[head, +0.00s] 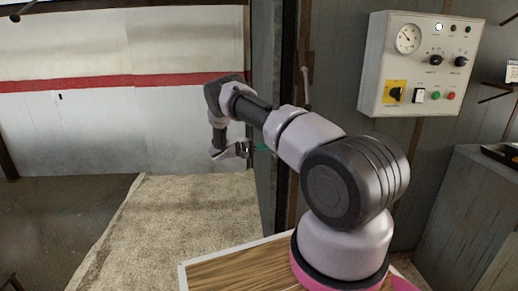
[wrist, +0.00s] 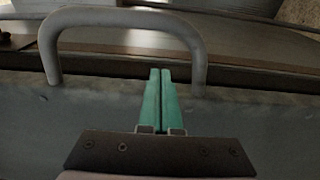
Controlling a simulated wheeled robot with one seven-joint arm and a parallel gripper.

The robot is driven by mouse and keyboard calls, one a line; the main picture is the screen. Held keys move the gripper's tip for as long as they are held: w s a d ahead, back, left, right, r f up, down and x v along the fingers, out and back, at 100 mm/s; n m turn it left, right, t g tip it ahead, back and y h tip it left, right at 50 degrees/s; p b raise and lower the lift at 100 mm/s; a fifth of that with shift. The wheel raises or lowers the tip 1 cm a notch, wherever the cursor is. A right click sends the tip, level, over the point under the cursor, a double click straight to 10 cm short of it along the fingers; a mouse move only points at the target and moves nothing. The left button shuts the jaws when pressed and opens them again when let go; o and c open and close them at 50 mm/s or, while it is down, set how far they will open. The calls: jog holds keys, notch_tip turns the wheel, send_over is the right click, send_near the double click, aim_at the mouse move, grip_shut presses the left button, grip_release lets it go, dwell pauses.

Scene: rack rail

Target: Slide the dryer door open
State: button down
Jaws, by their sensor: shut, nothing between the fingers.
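The dryer door shows in the head view as a narrow grey panel (head: 266,60) seen almost edge-on, behind my arm. In the wrist view its grey face (wrist: 60,125) spans the middle, with a grey U-shaped handle (wrist: 120,17) standing on it. My gripper (wrist: 160,73) has its two green fingers pressed together with nothing between them. The fingertips appear between the handle's two legs, below its crossbar; I cannot tell whether they touch it. In the head view my gripper (head: 261,148) is beside the door panel, mostly small and partly hidden.
A control box (head: 420,65) with a gauge and knobs hangs on the right wall. A grey cabinet (head: 465,215) stands at the right. A pale rough slab (head: 165,225) lies left of the door, before a white wall with a red stripe (head: 120,83).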

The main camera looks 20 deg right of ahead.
jog(key=shift+s+a, duration=0.25)
jog(key=shift+s, duration=0.7)
jog(key=shift+s+a, duration=0.25)
jog(key=shift+s, duration=0.65)
jog(key=shift+s, duration=0.1)
